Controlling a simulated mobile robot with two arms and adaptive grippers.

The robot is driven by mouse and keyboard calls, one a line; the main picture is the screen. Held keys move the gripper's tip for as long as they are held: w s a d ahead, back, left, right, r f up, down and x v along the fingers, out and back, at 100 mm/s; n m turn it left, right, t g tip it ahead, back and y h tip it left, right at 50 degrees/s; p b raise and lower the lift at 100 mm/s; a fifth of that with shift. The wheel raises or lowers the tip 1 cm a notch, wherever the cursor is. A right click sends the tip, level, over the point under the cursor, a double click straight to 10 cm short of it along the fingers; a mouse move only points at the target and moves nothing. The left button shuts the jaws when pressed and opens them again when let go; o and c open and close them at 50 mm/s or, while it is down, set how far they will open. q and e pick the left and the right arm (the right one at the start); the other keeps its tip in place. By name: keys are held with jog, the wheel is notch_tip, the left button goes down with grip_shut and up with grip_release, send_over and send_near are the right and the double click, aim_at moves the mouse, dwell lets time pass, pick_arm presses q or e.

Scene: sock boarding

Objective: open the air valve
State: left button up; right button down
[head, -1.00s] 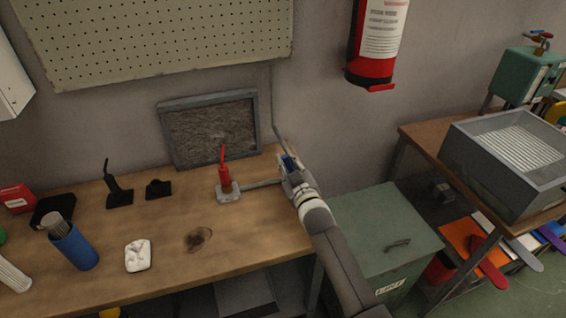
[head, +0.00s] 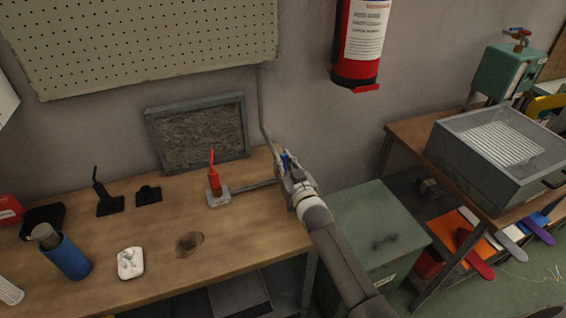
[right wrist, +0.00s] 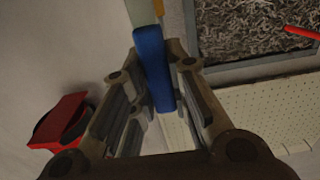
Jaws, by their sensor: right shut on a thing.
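The air valve shows as a blue handle (head: 286,159) at the lower end of the grey pipe (head: 262,110), by the right back of the wooden bench. My right gripper (head: 285,164) is at this handle. In the right wrist view the blue handle (right wrist: 154,68) runs between the two fingers of my right gripper (right wrist: 157,72), and they are shut on it. The valve body is mostly hidden behind the gripper, so how far the handle is turned cannot be told. My left gripper is not in view.
A framed panel (head: 150,135) leans on the wall behind. A green cabinet (head: 375,235) stands right of the bench. A fire extinguisher (head: 357,45) hangs above.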

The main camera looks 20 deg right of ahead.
jog(key=shift+f, duration=0.15)
jog(key=c, duration=1.4)
grip_release()
jog(key=shift+o, duration=0.2)
jog(key=s, duration=1.2)
jog(key=shift+d, duration=0.25)
